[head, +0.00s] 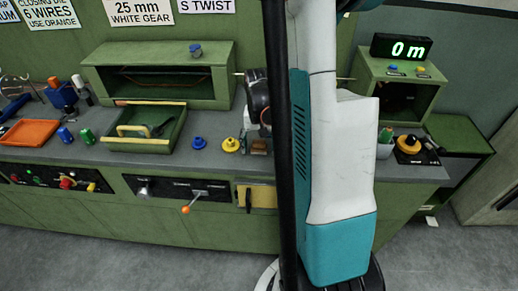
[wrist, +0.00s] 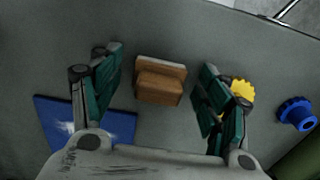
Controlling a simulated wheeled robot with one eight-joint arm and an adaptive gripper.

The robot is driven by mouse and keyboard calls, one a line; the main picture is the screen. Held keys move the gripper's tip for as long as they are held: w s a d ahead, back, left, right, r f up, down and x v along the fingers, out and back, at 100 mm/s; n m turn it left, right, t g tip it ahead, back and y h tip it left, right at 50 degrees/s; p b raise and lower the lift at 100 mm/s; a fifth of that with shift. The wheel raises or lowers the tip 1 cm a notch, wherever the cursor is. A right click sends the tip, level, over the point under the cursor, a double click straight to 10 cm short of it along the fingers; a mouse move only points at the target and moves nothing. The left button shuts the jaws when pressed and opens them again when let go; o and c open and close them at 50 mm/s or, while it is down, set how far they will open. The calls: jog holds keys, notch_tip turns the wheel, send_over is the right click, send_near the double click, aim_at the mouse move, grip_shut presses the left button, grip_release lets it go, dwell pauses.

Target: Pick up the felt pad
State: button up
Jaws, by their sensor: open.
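The felt pad (wrist: 160,82) looks like a brown wooden block with a pale layer along one long edge. In the wrist view it lies on the grey bench top between the fingers of my gripper (wrist: 160,88). The fingers are spread, with a clear gap on each side of the pad. In the head view the pad (head: 258,147) shows as a small brown block just left of my arm. My arm hides much of the bench there.
A yellow gear (wrist: 243,89) lies close beside the right finger, with a blue gear (wrist: 297,113) further right. A flat blue piece (wrist: 58,122) lies under the left finger side. A green tray (head: 150,143) and an open-fronted green box (head: 160,55) stand left on the bench.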

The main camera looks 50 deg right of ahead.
aim_at(259, 143)
jog(key=shift+c, duration=0.6)
jog(key=c, duration=1.1)
jog(key=shift+r, duration=0.15)
notch_tip(259, 143, up, 20)
jog(key=p, duration=0.6)
